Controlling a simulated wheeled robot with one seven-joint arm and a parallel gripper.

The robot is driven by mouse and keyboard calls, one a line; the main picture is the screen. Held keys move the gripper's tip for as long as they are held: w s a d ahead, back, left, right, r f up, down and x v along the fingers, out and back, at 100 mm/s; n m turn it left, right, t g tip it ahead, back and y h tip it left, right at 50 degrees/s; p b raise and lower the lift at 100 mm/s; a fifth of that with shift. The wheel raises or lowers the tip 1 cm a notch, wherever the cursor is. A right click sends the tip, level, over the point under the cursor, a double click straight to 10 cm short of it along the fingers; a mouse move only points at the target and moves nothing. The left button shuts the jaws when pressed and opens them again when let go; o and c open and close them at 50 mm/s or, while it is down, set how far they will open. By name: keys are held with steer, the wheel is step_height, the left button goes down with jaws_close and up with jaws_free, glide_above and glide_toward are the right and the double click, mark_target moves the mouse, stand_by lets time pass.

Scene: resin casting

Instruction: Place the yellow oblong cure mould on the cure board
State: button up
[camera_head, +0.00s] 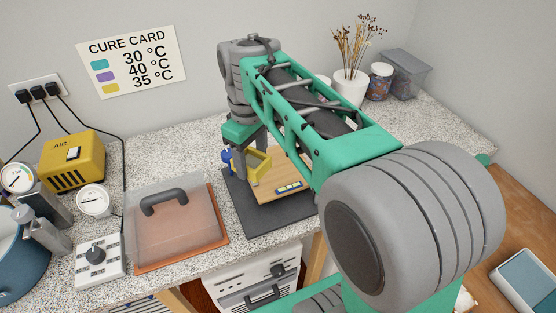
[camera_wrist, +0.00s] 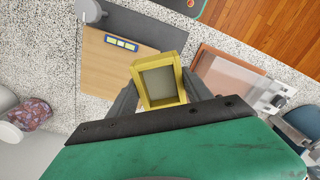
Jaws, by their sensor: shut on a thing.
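The yellow oblong cure mould (camera_head: 257,162) is an open-topped box held in my gripper (camera_head: 249,165). In the wrist view the mould (camera_wrist: 159,82) sits between the fingers of my gripper (camera_wrist: 157,92), its grey inside facing the camera. The light wooden cure board (camera_head: 296,174) lies on a dark mat, and it also shows in the wrist view (camera_wrist: 105,68). A small blue and yellow strip (camera_head: 289,188) lies on the board. The mould appears over the board's left edge; I cannot tell whether it touches the board. My arm hides the board's right part.
A clear-lidded box with a dark handle (camera_head: 170,228) stands left of the dark mat (camera_head: 254,218). A blue knob-like thing (camera_head: 226,157) is close by my gripper. A plant pot (camera_head: 349,88) and jars stand at the back right. A yellow air pump (camera_head: 72,162) is at the left.

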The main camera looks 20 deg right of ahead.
steer(key=n, duration=0.6)
steer(key=shift+s+a+r+n, duration=0.1)
steer(key=shift+a+r+n, duration=0.1)
steer(key=shift+a+n, duration=0.15)
steer(key=n, duration=0.4)
steer(key=shift+a+r+b, duration=0.2)
steer(key=shift+r+b, duration=0.05)
steer(key=shift+b, duration=0.05)
steer(key=shift+d+n, duration=0.15)
steer(key=shift+n, duration=0.1)
steer(key=w+d+f+p, duration=0.3)
steer(key=w+d+f, duration=0.1)
steer(key=d, duration=0.4)
glide_above(285, 171)
steer(key=f, duration=0.5)
steer(key=shift+s+a, duration=0.1)
steer(key=shift+a, duration=0.15)
steer(key=f, duration=0.2)
steer(key=f+p, duration=0.1)
steer(key=shift+d, duration=0.25)
steer(key=shift+f, duration=0.45)
